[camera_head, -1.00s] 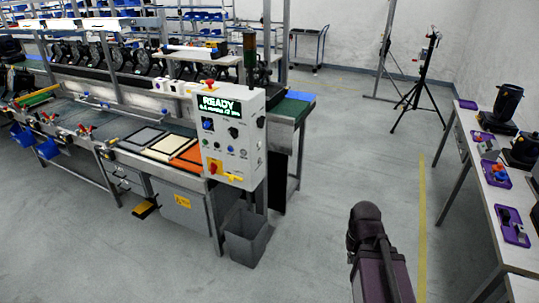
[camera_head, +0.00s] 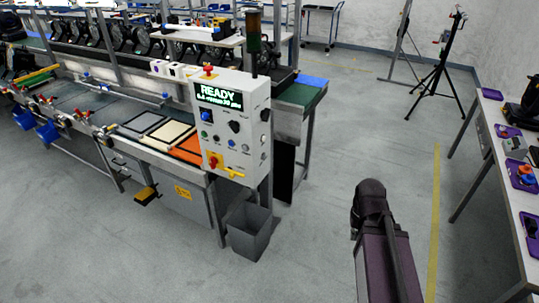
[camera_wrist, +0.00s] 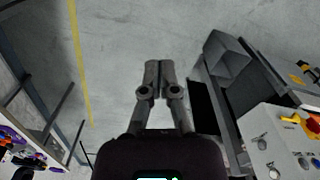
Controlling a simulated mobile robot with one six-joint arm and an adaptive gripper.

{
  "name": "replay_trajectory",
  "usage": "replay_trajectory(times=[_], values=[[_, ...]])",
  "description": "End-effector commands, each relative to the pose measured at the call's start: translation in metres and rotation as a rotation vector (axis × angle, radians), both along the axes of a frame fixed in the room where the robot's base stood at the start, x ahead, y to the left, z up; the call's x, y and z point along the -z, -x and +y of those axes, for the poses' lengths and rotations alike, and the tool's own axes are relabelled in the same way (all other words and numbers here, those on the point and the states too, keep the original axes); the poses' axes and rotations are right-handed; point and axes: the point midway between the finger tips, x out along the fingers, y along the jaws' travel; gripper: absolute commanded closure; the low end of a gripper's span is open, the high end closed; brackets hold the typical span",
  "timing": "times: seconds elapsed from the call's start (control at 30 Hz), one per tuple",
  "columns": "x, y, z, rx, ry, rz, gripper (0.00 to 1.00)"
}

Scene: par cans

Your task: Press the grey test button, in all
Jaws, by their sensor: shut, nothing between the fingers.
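A light control panel (camera_head: 252,105) with a green READY display (camera_head: 219,97) stands at the right end of the long bench in the head view. Several small buttons and a black knob (camera_head: 235,127) sit below the display. A pale button (camera_head: 244,148) is on its lower right; I cannot tell which one is the grey test button. The panel (camera_wrist: 255,122) also shows at the lower right of the wrist view, with its buttons partly in frame. My gripper (camera_wrist: 152,66) is shut and empty, apart from the panel and to its left in the wrist view.
A grey bin (camera_head: 250,232) stands on the floor below the panel. A red-and-yellow switch (camera_head: 213,160) is on the panel's lower left. A table (camera_head: 500,175) with purple trays is at the right, and a tripod (camera_head: 438,75) stands behind.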

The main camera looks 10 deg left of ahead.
Motion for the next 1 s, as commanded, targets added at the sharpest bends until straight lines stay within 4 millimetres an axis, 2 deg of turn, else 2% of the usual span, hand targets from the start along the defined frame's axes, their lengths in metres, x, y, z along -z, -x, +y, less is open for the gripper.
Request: replay_trajectory(times=[0.37, 0.57, 0.67, 0.77, 1.0], values=[[0.0, -0.001, 0.0, 0.0, -0.001, -0.001, 1.0], [0.01, -0.016, 0.008, -0.001, -0.025, -0.035, 1.0], [0.02, -0.035, 0.021, -0.007, -0.057, -0.082, 1.0], [0.034, -0.062, 0.035, -0.004, -0.105, -0.15, 1.0], [0.065, -0.149, 0.087, 0.033, -0.278, -0.37, 1.0]])
